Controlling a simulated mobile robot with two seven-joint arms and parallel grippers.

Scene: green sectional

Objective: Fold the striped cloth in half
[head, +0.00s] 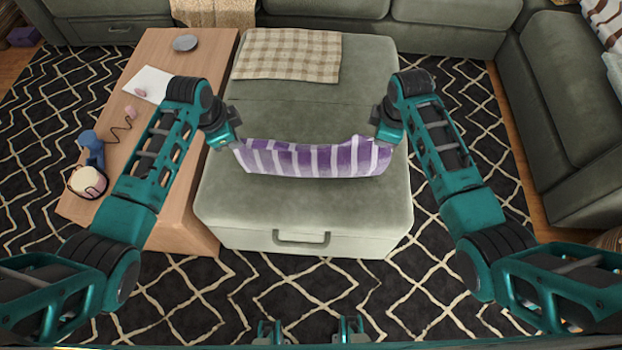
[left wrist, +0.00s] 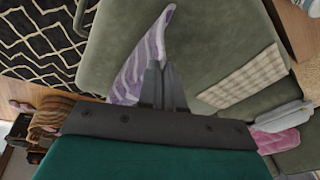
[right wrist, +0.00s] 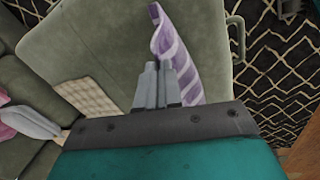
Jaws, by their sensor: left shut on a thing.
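The purple and white striped cloth (head: 312,159) stretches between my two grippers above the front half of the green ottoman (head: 300,212). It hangs as a long narrow band, sagging slightly in the middle. My left gripper (head: 232,143) is shut on its left end. My right gripper (head: 384,138) is at its right end, with its fingers close together at the cloth's edge. In the left wrist view the cloth (left wrist: 140,62) runs away from the fingertips. In the right wrist view the cloth (right wrist: 180,60) passes beside and beyond the fingers. The grippers hide both cloth ends.
A beige checked cloth (head: 288,55) lies at the back of the ottoman. Green sofa sections (head: 565,85) stand behind and right.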

